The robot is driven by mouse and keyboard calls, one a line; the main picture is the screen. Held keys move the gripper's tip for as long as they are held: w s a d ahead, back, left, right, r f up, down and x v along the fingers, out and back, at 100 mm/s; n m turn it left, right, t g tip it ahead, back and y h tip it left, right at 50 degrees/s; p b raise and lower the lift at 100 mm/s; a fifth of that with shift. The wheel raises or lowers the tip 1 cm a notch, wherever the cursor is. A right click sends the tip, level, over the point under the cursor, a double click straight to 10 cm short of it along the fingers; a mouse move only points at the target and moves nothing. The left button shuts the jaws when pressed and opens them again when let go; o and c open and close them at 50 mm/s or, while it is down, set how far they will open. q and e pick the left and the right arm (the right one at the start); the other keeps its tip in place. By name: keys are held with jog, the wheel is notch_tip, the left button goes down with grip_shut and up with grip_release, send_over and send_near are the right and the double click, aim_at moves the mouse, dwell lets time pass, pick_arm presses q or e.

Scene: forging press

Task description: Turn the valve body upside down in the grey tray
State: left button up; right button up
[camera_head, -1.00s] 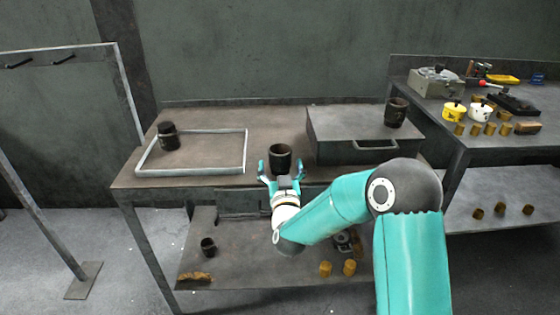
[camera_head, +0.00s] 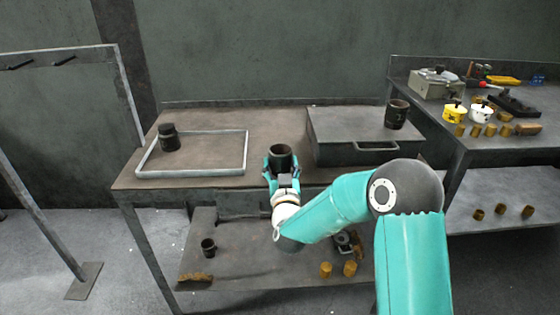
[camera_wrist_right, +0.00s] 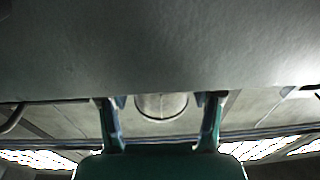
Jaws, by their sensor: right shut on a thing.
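A dark, stepped cylindrical part (camera_head: 169,139), which looks like the valve body, stands upright inside the grey tray (camera_head: 190,173) near its back left corner. My right gripper (camera_head: 281,165) is at the front middle of the bench, right of the tray. Its fingers are shut around a dark, open-topped cup (camera_head: 281,152), which is upright with its mouth facing up. In the right wrist view a round piece (camera_wrist_right: 162,105) shows between the two fingers. The cup's underside is hidden, so I cannot tell whether it touches the bench. My left gripper is not in view.
A grey case (camera_head: 345,128) with a front handle lies right of the held cup. A dark pot (camera_head: 396,114) stands on it. The lower shelf (camera_head: 250,270) holds a dark cup and brownish parts. The right bench (camera_head: 440,118) holds several small items. The tray's right half is clear.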

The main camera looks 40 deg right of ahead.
aim_at(282, 160)
jog(key=r, duration=0.1)
jog(key=r+p, duration=0.1)
jog(key=r, duration=0.1)
jog(key=shift+w+d+r, duration=0.15)
jog(key=shift+w, duration=0.05)
notch_tip(282, 160, up, 2)
jog(key=shift+w+r+p, duration=0.1)
jog(key=shift+p, duration=0.45)
jog(key=shift+s+a+r+p, duration=0.15)
jog(key=shift+r+p, duration=0.05)
jog(key=shift+r, duration=0.25)
jog(key=shift+s+a+r+p, duration=0.1)
jog(key=shift+r+p, duration=0.05)
jog(key=shift+r, duration=0.3)
jog(key=shift+s+r, duration=0.2)
jog(key=shift+r, duration=0.1)
jog(key=shift+w+d+p, duration=0.15)
jog(key=shift+w+p, duration=0.15)
jog(key=shift+s+r, duration=0.15)
jog(key=shift+s, duration=0.05)
jog(key=shift+w, duration=0.1)
